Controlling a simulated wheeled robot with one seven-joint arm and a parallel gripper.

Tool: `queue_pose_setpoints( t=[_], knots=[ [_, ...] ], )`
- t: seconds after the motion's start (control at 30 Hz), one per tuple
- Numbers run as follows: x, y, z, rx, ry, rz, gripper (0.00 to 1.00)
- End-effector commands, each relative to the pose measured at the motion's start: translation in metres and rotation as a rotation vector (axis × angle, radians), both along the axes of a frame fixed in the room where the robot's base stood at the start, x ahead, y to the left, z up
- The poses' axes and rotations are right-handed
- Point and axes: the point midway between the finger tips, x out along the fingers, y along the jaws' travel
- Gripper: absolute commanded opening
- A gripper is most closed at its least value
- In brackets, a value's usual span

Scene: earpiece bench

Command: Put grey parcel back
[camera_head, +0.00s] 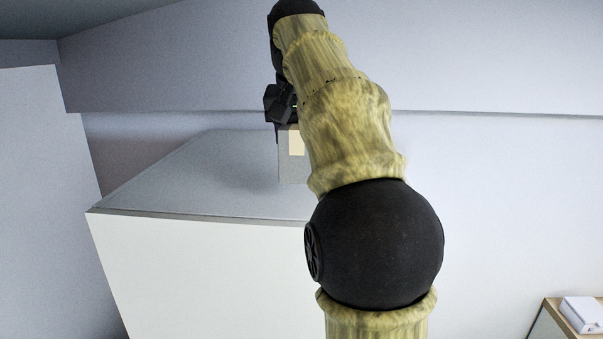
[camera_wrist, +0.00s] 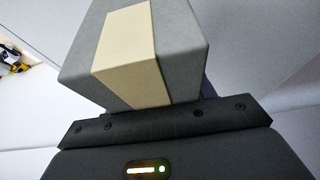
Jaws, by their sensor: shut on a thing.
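The grey parcel (camera_head: 286,166) is a box with a cream label or band on its side. In the head view it is partly hidden behind my arm, at the back of a grey-topped white bench. In the wrist view the grey parcel (camera_wrist: 185,42) fills the space just beyond my gripper (camera_wrist: 165,112), its cream band facing the camera. My gripper, also in the head view (camera_head: 281,122), is shut on the parcel from above. The fingertips are hidden. I cannot tell whether the parcel touches the bench top.
The bench top (camera_head: 200,180) is clear to the left of the parcel. A tall pale panel (camera_head: 40,190) stands at the left. A small white box (camera_head: 582,313) lies on a wood-edged surface at the lower right. A yellow and black object (camera_wrist: 12,60) shows at the wrist view's left edge.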

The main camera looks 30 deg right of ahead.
Motion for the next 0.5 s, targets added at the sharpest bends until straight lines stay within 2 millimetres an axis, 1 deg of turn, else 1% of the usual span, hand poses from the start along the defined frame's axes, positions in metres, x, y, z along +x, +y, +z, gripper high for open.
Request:
queue_pose_setpoints(
  t=[0.03, 0.1, 0.4, 0.5],
  knots=[
    [-0.0001, -0.0001, -0.0049, 0.000, 0.000, 0.000, 0.26],
    [0.0001, -0.0002, -0.0084, 0.000, 0.000, 0.000, 0.26],
    [0.0006, -0.0003, -0.0091, -0.001, -0.001, 0.000, 0.26],
    [0.0003, -0.0002, -0.0124, 0.000, 0.000, 0.000, 0.26]
  ],
)
